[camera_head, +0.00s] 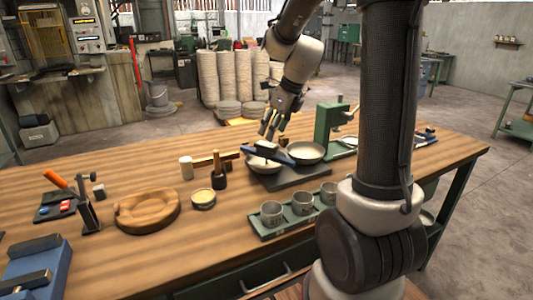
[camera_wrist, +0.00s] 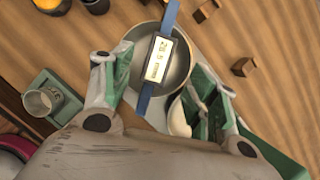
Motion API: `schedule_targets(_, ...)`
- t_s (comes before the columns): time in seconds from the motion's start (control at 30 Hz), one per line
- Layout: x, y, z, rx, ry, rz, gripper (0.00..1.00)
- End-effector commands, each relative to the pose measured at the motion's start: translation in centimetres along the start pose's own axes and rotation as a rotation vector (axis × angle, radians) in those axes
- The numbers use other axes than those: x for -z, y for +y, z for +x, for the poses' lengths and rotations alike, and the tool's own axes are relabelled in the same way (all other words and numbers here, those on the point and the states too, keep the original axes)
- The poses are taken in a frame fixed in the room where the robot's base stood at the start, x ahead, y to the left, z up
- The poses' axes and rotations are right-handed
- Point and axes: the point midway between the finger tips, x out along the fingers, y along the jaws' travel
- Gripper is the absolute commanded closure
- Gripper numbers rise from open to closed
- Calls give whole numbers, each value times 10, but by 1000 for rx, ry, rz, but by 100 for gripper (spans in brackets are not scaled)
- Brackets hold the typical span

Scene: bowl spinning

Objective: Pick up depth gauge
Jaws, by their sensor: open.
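The depth gauge (camera_head: 270,152) is a blue bar with a display block. It lies across the rim of a metal bowl (camera_head: 256,168) on a dark base. In the wrist view the gauge (camera_wrist: 160,56), with its lit display, crosses the bowl (camera_wrist: 180,72) between my fingers. My gripper (camera_head: 270,131) is above the gauge, fingers pointing down. In the wrist view my open gripper (camera_wrist: 160,66) has one finger on each side of the gauge, with nothing held. I cannot tell how large the height gap is.
A second bowl (camera_head: 307,152) stands close on the right, with a green stand (camera_head: 329,123) behind it. A green tray (camera_head: 261,228) with metal cups is in front.

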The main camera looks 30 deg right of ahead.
Motion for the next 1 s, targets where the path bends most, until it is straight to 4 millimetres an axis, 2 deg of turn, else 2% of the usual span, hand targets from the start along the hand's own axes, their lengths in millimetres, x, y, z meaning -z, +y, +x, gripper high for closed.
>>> schedule_targets(0.27, 1, 1, 26, -2, 3, 45, 41)
schedule_targets(0.6, 6, 1, 74, -2, 3, 44, 41)
schedule_targets(0.87, 6, 1, 78, 0, 2, 43, 41)
schedule_targets(0.9, 6, 1, 78, 0, 2, 43, 43)
schedule_targets(1.0, 6, 1, 78, 0, 2, 43, 61)
